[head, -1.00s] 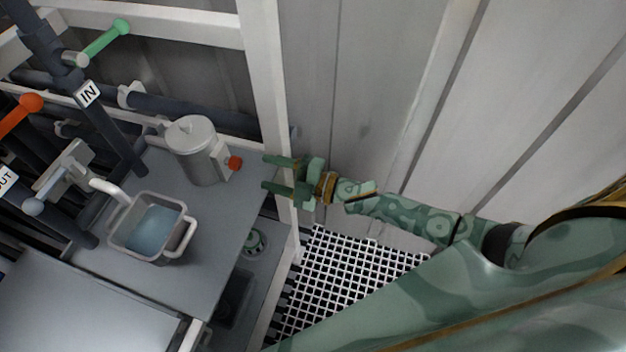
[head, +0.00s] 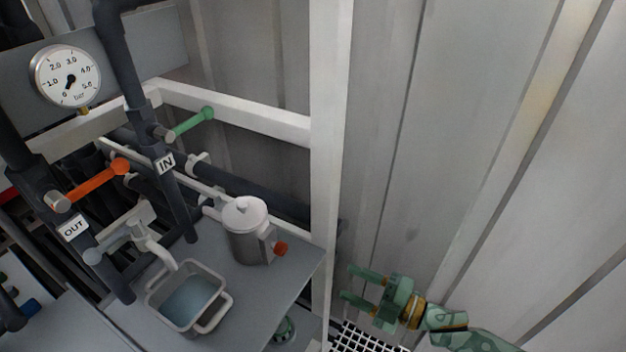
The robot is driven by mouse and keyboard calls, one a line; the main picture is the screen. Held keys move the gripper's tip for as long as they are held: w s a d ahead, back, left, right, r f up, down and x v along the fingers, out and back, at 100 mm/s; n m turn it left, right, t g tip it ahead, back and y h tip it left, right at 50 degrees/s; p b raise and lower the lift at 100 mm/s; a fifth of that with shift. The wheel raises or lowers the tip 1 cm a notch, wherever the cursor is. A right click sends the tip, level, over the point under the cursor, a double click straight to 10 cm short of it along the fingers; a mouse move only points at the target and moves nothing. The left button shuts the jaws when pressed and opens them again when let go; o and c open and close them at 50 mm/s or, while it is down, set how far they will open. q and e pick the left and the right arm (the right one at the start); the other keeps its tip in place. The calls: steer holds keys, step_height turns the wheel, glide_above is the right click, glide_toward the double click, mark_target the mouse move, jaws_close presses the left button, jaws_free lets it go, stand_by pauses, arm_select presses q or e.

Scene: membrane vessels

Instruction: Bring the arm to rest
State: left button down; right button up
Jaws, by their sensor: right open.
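My right gripper (head: 354,284) shows at the lower right of the head view, green with a brass-coloured wrist ring. Its two fingers point left and stand apart, with nothing between them. It is clear of the table's right edge, to the right of the white post and in front of the grey wall. My right arm (head: 470,340) runs out of the picture at the bottom. My left gripper is not in view.
A grey table (head: 285,290) bears a lidded canister (head: 247,235) with a red knob and a basin of water (head: 207,322). A white post (head: 328,130) stands beside it. Pipes with a green lever (head: 193,122), an orange lever (head: 95,182) and a gauge (head: 66,75) are at left.

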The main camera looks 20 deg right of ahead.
steer(key=d+f+m+h, duration=0.7)
steer(key=d+f, duration=0.2)
steer(key=f, duration=0.4)
steer(key=s+d+f+m+g+h, duration=0.3)
steer(key=s+f, duration=0.3)
steer(key=f, duration=0.1)
steer(key=s+d+f+m+g+h, duration=0.2)
steer(key=s+d+f+m, duration=0.1)
steer(key=s+f, duration=0.4)
steer(key=s+a+f+m+g+h, duration=0.1)
steer(key=s+f+m+g, duration=0.15)
steer(key=s+f, duration=0.4)
steer(key=s+a+f+m+g+h, duration=0.1)
steer(key=s+f+g, duration=0.2)
steer(key=s, duration=0.7)
steer(key=s+a+m+g, duration=0.1)
steer(key=s+a, duration=0.2)
steer(key=s, duration=0.3)
steer(key=s+a+f+m+g+y, duration=0.1)
steer(key=s+a, duration=0.3)
steer(key=s, duration=0.2)
steer(key=shift+a+f, duration=0.15)
